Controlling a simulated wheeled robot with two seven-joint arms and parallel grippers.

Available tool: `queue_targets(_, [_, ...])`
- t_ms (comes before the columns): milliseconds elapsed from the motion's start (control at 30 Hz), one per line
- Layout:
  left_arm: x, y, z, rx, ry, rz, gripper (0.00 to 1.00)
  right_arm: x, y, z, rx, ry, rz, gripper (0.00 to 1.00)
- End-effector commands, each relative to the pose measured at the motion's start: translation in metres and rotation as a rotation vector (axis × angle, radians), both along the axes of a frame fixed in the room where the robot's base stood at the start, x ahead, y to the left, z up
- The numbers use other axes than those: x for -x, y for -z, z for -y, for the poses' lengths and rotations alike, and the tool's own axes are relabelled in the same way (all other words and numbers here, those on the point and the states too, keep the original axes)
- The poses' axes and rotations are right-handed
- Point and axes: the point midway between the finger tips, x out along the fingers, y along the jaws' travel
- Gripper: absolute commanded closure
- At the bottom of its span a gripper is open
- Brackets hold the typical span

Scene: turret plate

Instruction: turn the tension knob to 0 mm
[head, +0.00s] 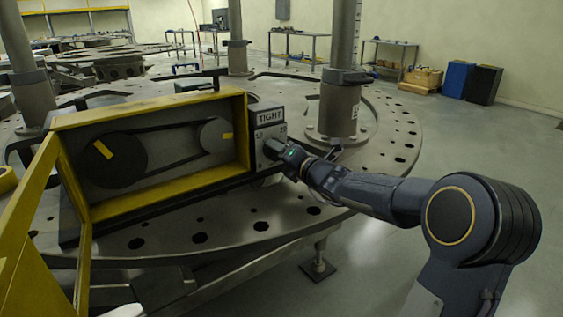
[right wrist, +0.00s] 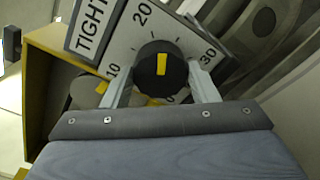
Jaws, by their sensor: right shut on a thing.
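The tension knob (right wrist: 160,66) is black and round with a yellow mark, on a light dial plate (right wrist: 125,42) numbered 0, 10, 20 and 30. The mark runs nearly up and down in the right wrist view, its upper end between 20 and 30; which end is the pointer I cannot tell. My right gripper (right wrist: 161,80) is shut on the knob, one finger on each side. My left gripper is not in view.
A yellow-framed housing (head: 150,108) with two belt pulleys stands left of the box, its yellow door (head: 40,200) open. It rests on a large round plate (head: 260,215) with holes. A thick post (head: 338,110) stands right of the box. Open floor lies at the right.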

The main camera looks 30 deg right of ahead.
Motion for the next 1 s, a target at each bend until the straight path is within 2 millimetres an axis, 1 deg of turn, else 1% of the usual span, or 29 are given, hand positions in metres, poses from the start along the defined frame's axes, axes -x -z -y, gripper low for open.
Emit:
queue_targets(33, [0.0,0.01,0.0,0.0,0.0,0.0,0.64,0.0,0.006,0.0,0.044,0.0,0.002,0.69])
queue_targets(100, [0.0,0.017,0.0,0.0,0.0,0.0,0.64,0.0,0.006,-0.001,0.111,-0.001,0.007,0.69])
queue_targets(600, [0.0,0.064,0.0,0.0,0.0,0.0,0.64,0.0,0.006,-0.001,0.585,0.0,0.044,0.69])
queue_targets(1000, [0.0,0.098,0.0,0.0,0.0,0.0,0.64,0.0,0.006,-0.002,0.962,0.0,0.072,0.69])
